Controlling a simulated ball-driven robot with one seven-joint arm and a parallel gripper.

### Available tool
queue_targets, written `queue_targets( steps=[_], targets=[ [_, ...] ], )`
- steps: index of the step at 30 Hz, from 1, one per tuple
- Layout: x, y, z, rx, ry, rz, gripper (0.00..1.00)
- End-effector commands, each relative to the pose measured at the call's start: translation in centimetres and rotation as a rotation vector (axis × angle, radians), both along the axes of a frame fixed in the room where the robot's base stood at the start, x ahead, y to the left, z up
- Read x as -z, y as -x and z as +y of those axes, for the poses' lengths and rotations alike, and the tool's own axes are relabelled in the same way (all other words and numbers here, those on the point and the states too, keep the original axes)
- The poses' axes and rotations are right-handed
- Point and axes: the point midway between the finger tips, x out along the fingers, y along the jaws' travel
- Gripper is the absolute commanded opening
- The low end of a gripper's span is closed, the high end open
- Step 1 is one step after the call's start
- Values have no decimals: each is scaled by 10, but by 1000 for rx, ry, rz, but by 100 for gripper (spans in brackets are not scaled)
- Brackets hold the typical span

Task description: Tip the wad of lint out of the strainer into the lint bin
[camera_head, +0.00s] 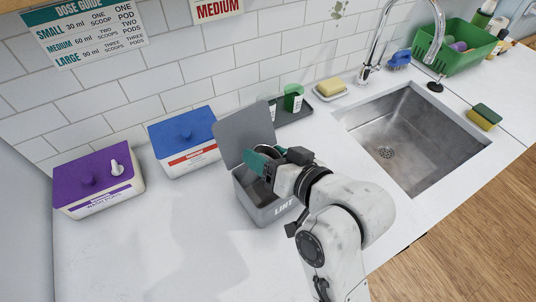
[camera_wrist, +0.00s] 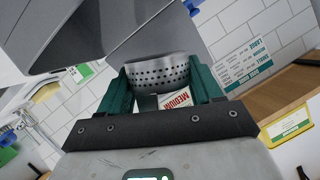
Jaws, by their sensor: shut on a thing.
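The grey lint bin (camera_head: 259,213) stands on the counter with its lid (camera_head: 243,132) raised at the back. Grey surfaces of it also fill the upper left of the wrist view (camera_wrist: 75,30). My gripper (camera_head: 263,160) is over the bin's opening. Its green fingers are shut on the strainer, a perforated metal bowl, which shows between them in the wrist view (camera_wrist: 160,73). In the head view the strainer is mostly hidden by my gripper. The wad of lint is not visible in either view, and I cannot tell whether it is in the strainer or the bin.
A blue-lidded box (camera_head: 184,140) and a purple-lidded box (camera_head: 97,181) stand left of the bin. Behind it is a dark tray (camera_head: 293,115) with a green cup (camera_head: 293,98). The sink (camera_head: 412,135) is at right. The counter's front left is clear.

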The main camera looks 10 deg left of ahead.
Motion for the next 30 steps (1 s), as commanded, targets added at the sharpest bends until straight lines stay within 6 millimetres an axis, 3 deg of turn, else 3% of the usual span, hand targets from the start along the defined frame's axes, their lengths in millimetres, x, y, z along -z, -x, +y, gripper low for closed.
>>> queue_targets(
  steps=[15,24,30],
  targets=[
    [4,1,2,-1,-770,558,30],
    [-5,1,0,5,-1300,942,30],
    [-6,1,0,1,-1543,1117,30]
  ],
)
